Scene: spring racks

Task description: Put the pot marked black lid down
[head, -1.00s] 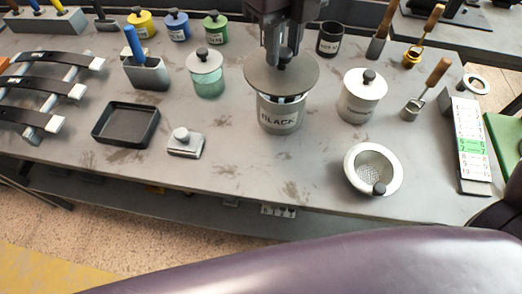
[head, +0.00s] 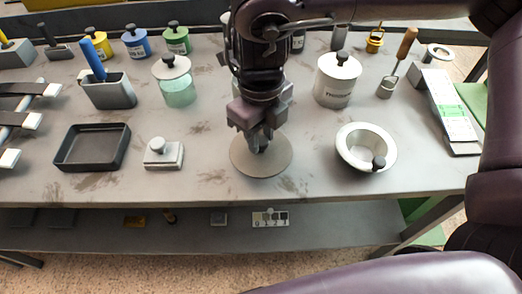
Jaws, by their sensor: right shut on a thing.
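My right gripper (head: 260,143) comes down in the middle of the head view, shut on the knob of a round grey lid (head: 243,160). The lid is level, over the bare front part of the table. I cannot tell whether it touches the table or hangs just above it. The pot marked BLACK is hidden now behind my right gripper and arm. My left gripper is not in view.
A white bowl-like vessel (head: 352,143) is to the right of the lid, a small metal block with a knob (head: 165,155) to the left, then a black tray (head: 66,150). A white lidded pot (head: 333,88) stands behind right. The table's front edge is close.

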